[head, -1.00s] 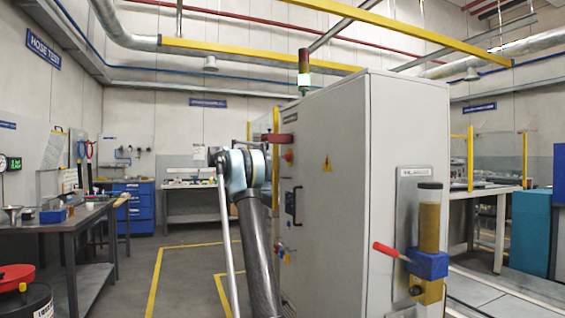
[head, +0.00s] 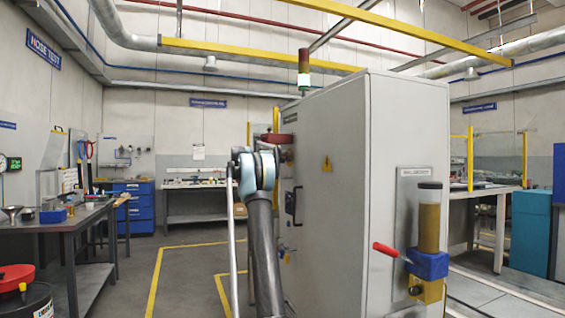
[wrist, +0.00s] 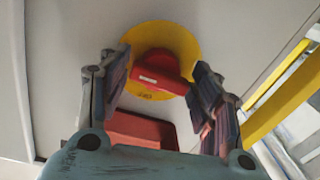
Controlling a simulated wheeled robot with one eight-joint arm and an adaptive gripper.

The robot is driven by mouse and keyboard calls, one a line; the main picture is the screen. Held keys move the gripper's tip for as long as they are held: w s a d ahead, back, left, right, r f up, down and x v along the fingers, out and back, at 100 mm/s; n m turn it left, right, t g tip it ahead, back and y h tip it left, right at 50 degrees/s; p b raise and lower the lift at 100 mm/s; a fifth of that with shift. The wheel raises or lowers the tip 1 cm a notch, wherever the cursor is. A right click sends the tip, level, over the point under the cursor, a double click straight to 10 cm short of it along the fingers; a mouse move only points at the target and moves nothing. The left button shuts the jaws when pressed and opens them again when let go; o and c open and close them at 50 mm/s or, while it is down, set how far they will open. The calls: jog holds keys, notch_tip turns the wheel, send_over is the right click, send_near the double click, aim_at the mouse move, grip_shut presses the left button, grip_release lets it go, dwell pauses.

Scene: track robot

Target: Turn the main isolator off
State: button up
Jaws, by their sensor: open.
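The main isolator is a red rotary knob (wrist: 160,66) on a round yellow plate (wrist: 182,36) in the wrist view. The plate has small dark lettering at its lower edge, too small to read surely. My gripper (wrist: 160,62) is open, with one finger on each side of the knob. I cannot tell whether either finger touches it. In the head view, my arm and wrist (head: 262,172) stand against the door side of the grey cabinet (head: 335,190) and hide the knob and the fingers.
A red block (wrist: 142,128) sits on the cabinet face close to the fingers. The cabinet's dark door handle (head: 293,206) is beside my arm. A yellow post (wrist: 275,100) is at the right of the wrist view. Open floor (head: 190,275) lies left of the arm.

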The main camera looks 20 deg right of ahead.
jog(key=c, duration=0.8)
jog(key=shift+o, duration=0.2)
jog(key=shift+w+a+r+n+g+y, duration=0.1)
jog(key=shift+n+g, duration=0.15)
jog(key=shift+n, duration=2.55)
jog(key=shift+w+d+f+n+g+y, duration=0.1)
jog(key=shift+n+g, duration=0.2)
jog(key=shift+n, duration=2.5)
jog(key=shift+w+a+r+n+g+y, duration=0.1)
jog(key=shift+n+g, duration=0.15)
jog(key=shift+n, duration=2.55)
jog(key=o, duration=0.8)
jog(key=shift+c, duration=0.2)
